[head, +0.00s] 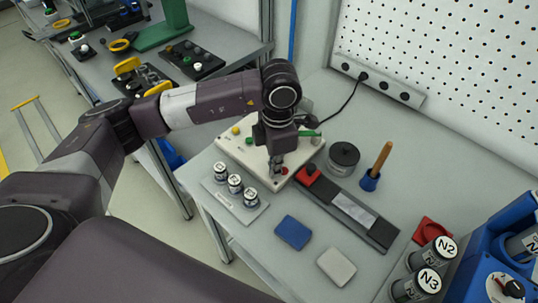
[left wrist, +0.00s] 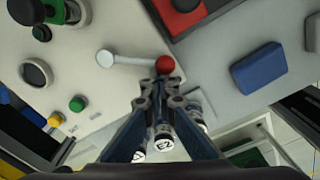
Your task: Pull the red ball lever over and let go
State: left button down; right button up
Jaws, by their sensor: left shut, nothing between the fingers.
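The lever's red ball (left wrist: 165,63) sits at the end of a pale metal rod (left wrist: 130,60) that lies across the white control panel (left wrist: 115,25) in the left wrist view. In the head view the panel (head: 248,155) stands on the grey table, and a bit of the red ball (head: 284,171) shows beside my fingers. My left gripper (head: 277,171) points down over the panel's front corner. It is shut and empty; its fingertips (left wrist: 164,82) are right at the ball, and I cannot tell whether they touch it. My right gripper is not in view.
Buttons, among them a green one (left wrist: 77,104), stand on the panel. Labelled cylinders (head: 235,184) on a plate are close by at the left. A dark board with a red block (head: 307,174), a blue pad (head: 292,232) and a grey pad (head: 337,266) lie at the right.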

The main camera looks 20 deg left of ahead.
aim_at(284, 169)
pick_arm(q)
jog(key=r, duration=0.2)
jog(key=d+r+p, duration=0.1)
jog(key=r, duration=0.1)
jog(key=r+p, duration=0.1)
jog(key=r, duration=0.1)
jog(key=shift+w+d, duration=0.3)
jog(key=shift+d, duration=0.1)
jog(key=shift+d+r+p, duration=0.1)
jog(key=shift+r+p, duration=0.05)
jog(key=shift+p, duration=0.15)
jog(key=shift+s+a, duration=0.1)
jog(key=shift+a, duration=0.4)
jog(key=shift+d, duration=0.1)
